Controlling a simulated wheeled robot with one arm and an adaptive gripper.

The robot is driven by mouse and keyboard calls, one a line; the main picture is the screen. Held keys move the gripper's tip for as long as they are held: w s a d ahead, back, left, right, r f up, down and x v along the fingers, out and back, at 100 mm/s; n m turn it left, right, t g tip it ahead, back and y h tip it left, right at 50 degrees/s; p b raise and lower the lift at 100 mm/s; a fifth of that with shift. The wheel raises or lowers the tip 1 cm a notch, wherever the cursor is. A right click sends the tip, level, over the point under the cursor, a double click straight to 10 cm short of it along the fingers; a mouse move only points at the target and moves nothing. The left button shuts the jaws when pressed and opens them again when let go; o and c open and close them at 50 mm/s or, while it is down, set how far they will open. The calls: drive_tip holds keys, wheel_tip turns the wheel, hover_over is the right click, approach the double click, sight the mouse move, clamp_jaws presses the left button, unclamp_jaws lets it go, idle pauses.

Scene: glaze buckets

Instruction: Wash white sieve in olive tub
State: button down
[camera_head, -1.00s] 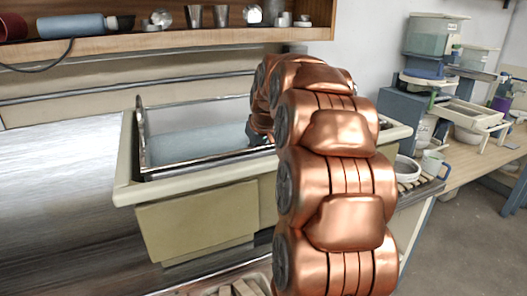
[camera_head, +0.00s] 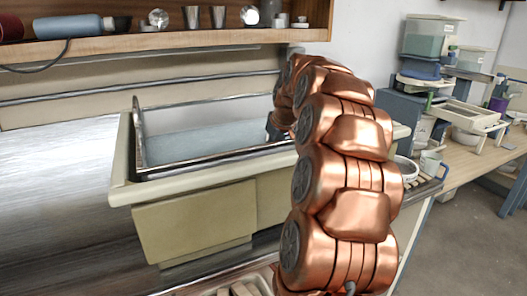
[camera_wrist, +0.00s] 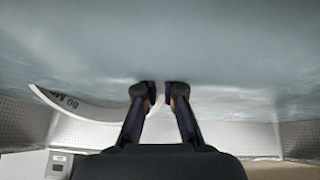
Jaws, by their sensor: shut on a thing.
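The olive tub (camera_head: 122,192) has a pale beige-olive rim and front, with a metal-lined basin of blue-grey water. My arm reaches over its right part, and my dark gripper (camera_head: 277,129) is low inside it, mostly hidden by the arm. In the wrist view, my gripper (camera_wrist: 163,92) has its two fingertips close together at the water. The white sieve (camera_wrist: 88,108) shows as a curved pale wall with dark lettering "60 M", running left from the fingertips. My gripper is shut on its rim. Most of the sieve is hidden, seemingly under the water.
A wooden shelf (camera_head: 180,41) with a blue bottle (camera_head: 75,26) and metal cups runs above the tub. A table (camera_head: 465,160) at right holds tubs, a white bowl (camera_head: 405,168) and a mug (camera_head: 432,162). Perforated metal walls (camera_wrist: 235,138) bound the water.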

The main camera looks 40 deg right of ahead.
drive_tip(key=shift+s+d, duration=0.2)
drive_tip(key=shift+d, duration=0.35)
drive_tip(key=shift+s+d, duration=0.2)
drive_tip(key=shift+d, duration=0.3)
drive_tip(key=shift+r, duration=0.15)
wheel_tip(320, 180, up, 20)
drive_tip(key=p, duration=0.9)
drive_tip(key=shift+a, duration=0.1)
